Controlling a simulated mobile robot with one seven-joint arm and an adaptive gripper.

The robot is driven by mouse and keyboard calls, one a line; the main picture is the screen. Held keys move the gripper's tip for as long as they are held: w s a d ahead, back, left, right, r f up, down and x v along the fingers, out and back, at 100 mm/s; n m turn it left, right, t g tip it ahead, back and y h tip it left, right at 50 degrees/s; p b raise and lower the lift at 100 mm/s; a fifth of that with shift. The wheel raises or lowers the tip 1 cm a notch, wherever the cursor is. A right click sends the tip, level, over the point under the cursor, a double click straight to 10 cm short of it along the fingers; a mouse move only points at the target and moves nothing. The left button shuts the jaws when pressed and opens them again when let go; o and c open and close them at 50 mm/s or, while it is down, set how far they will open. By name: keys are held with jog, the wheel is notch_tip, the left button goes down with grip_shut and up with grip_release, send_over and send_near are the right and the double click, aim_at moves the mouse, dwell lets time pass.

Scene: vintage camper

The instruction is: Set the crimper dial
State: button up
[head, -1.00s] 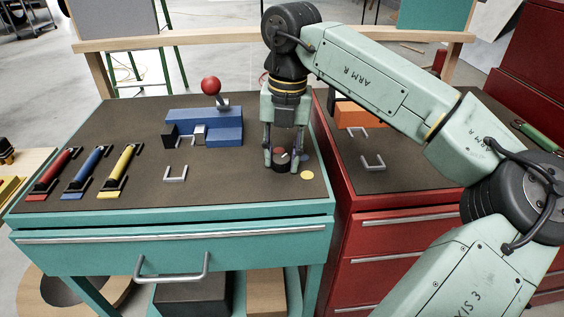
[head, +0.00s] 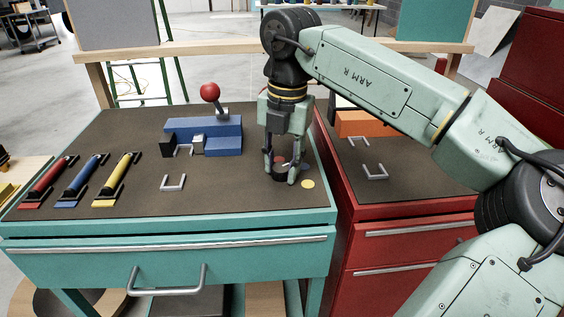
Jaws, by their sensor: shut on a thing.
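The dial (head: 279,177) is a small dark round knob on the dark mat of the teal bench, near its right edge. A red patch and a small pale mark show at the dial between my fingers. My gripper (head: 281,176) points down with its fingers on either side of the dial, shut on it. The fingers hide part of the dial, so its exact setting cannot be read. A yellow disc (head: 308,184) lies flat just right of the dial. The blue crimper (head: 215,136) stands behind and left, with a red ball (head: 210,91) on its lever.
Red, blue and yellow-handled tools (head: 117,180) lie in a row at the left. A metal handle-shaped bracket (head: 173,183) stands mid-bench. The red cabinet (head: 400,210) adjoins at right, with an orange block (head: 362,123).

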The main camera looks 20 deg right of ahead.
jog(key=o, duration=1.1)
jog(key=shift+o, duration=0.2)
